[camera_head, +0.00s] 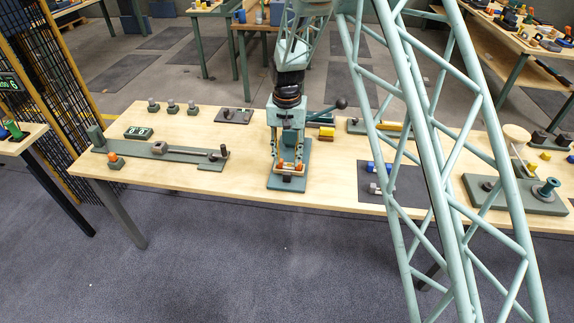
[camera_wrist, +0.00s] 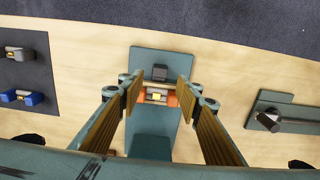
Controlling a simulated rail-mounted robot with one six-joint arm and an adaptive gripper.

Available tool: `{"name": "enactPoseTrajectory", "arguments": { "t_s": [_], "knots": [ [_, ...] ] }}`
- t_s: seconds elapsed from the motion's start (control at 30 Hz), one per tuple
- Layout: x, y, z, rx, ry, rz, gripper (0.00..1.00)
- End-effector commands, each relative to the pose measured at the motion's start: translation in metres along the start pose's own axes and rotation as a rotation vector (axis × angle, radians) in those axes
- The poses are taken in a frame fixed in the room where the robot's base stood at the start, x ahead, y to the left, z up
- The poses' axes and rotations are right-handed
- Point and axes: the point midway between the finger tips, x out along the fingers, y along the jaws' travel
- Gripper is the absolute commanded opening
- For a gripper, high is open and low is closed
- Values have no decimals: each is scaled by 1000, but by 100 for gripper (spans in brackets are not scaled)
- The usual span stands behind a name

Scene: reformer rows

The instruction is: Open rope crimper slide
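A green device with a flat base plate (camera_head: 287,184) stands at the table's middle, under my gripper; I take it for the rope crimper. A long lever with a black knob (camera_head: 341,103) sticks out to its right. On the plate lies a small crosspiece with orange ends and a yellow middle (camera_wrist: 157,97), with a dark block (camera_wrist: 160,73) beside it. My gripper (camera_head: 289,164) points down over the plate. In the wrist view my gripper (camera_wrist: 158,88) is open, one finger on each side of the crosspiece. I cannot tell whether they touch it. My arm hides much of the device's rear.
Left is a long green rail (camera_head: 180,154) with a grey block; its knobbed end plate (camera_wrist: 280,118) shows in the wrist view. Right is a dark mat (camera_head: 405,183) with blue and grey pieces. Several grey knobs (camera_head: 172,107) stand behind the rail. The front table strip is mostly clear.

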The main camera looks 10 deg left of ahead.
Motion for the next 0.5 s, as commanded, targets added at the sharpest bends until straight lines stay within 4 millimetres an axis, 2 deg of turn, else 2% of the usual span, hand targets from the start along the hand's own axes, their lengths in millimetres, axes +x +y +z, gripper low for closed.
{"name": "enactPoseTrajectory", "arguments": {
  "t_s": [0.2,0.5],
  "knots": [
    [-23,0,0,0,1,0,32],
    [-32,0,0,0,-1,0,32]
  ]
}}
